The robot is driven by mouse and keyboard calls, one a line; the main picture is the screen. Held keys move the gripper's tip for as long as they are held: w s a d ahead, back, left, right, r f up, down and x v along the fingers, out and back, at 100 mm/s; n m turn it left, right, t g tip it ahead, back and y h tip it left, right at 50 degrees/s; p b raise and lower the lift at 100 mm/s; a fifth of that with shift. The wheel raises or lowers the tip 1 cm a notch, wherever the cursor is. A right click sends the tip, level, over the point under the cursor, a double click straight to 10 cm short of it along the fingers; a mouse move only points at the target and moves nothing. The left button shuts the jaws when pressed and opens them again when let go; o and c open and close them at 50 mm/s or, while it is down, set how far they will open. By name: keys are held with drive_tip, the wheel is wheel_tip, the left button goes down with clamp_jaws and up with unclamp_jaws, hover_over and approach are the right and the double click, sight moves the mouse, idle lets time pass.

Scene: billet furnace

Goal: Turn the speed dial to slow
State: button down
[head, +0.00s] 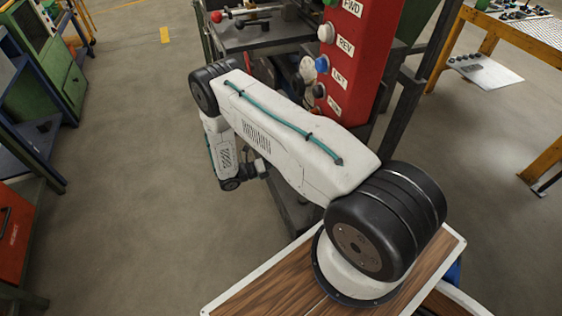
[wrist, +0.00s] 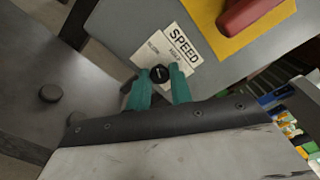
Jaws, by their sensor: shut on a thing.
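The speed dial (wrist: 160,74) is a small round black knob with a light pointer mark, seen in the wrist view on a grey panel. A white SPEED label (wrist: 185,43) sits just above it, tilted in the picture, with smaller words that are hard to read. My gripper (wrist: 161,79) has its two teal fingers on either side of the dial, shut on it. In the head view my arm hides the dial, and I cannot make out the gripper's grip there.
In the head view a red control panel (head: 358,62) with labelled buttons stands right behind my arm. A yellow plate (wrist: 262,32) with a red handle (wrist: 252,16) is close to the dial in the wrist view. Open floor (head: 130,190) lies to the left.

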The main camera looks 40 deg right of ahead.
drive_tip(key=shift+w, duration=0.1)
drive_tip(key=c, duration=1.3)
unclamp_jaws()
drive_tip(key=shift+o, duration=0.2)
drive_tip(key=v, duration=0.8)
